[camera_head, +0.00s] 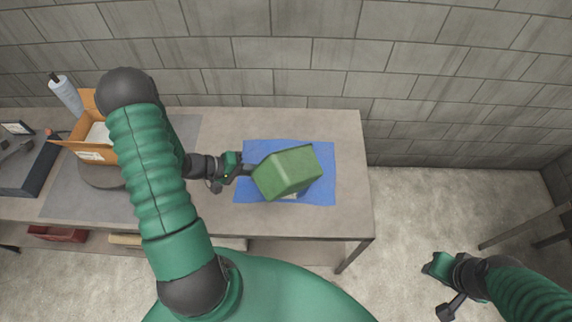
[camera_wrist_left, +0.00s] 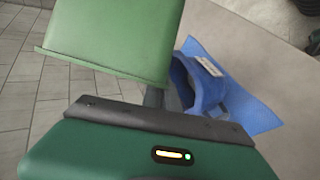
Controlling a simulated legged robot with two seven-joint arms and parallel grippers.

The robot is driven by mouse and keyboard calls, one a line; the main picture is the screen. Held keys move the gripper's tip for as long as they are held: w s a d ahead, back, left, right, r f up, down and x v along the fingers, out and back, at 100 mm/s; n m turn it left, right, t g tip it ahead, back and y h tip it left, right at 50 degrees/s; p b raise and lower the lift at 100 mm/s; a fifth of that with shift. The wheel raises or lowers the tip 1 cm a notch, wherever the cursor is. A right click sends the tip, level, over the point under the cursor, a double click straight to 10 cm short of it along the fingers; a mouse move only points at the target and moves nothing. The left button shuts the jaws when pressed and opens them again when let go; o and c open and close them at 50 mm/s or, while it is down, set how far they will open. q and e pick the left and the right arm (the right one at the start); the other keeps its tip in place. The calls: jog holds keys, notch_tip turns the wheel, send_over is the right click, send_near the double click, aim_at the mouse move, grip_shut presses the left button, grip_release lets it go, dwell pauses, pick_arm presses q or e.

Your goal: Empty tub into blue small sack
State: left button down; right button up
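A green tub (camera_head: 287,172) is tilted over the blue area near the table's right end. Its closed outer side faces up in the head view, so its inside and any contents are hidden. My left gripper (camera_head: 247,169) is shut on the tub's left edge; the tub also shows large in the left wrist view (camera_wrist_left: 115,40). The blue small sack (camera_wrist_left: 207,90) lies below and beside the tub, its mouth partly visible, with a pale label. In the head view the tub covers most of it. My right gripper (camera_head: 440,285) hangs away from the table; its finger opening is unclear.
A blue mat (camera_head: 325,155) lies under the sack on the grey table (camera_head: 345,130).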

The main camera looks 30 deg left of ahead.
pick_arm(q)
jog(key=shift+w+a+r+n+h+p, duration=0.1)
jog(key=shift+w+a+n+h+p, duration=0.25)
jog(key=shift+a+p, duration=0.25)
jog(key=shift+d, duration=0.1)
